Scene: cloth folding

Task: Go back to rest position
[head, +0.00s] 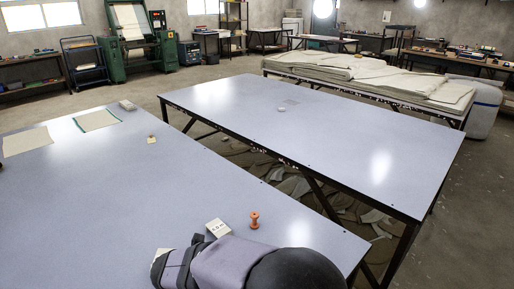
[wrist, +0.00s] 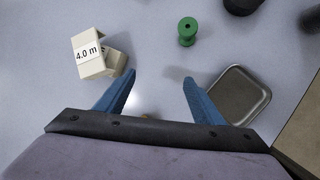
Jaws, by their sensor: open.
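My gripper (wrist: 160,86) shows in the wrist view with its two blue fingers spread apart and nothing between them. It hangs over the pale blue-grey table. In the head view my arm covers the bottom middle, and the fingers are hidden. A beige cloth (head: 27,141) lies flat at the left of the near table (head: 130,210). A second pale cloth (head: 97,120) with dark green edges lies flat beside it, near the table's far edge. Both are well apart from my arm. Neither cloth shows in the wrist view.
A cream box (wrist: 90,68) labelled 4.0 m, a green spool (wrist: 187,33) and a metal tray (wrist: 240,96) lie around my gripper. An orange spool (head: 254,220) stands near my arm. A second, mostly clear table (head: 310,120) stands behind. The near table's middle is free.

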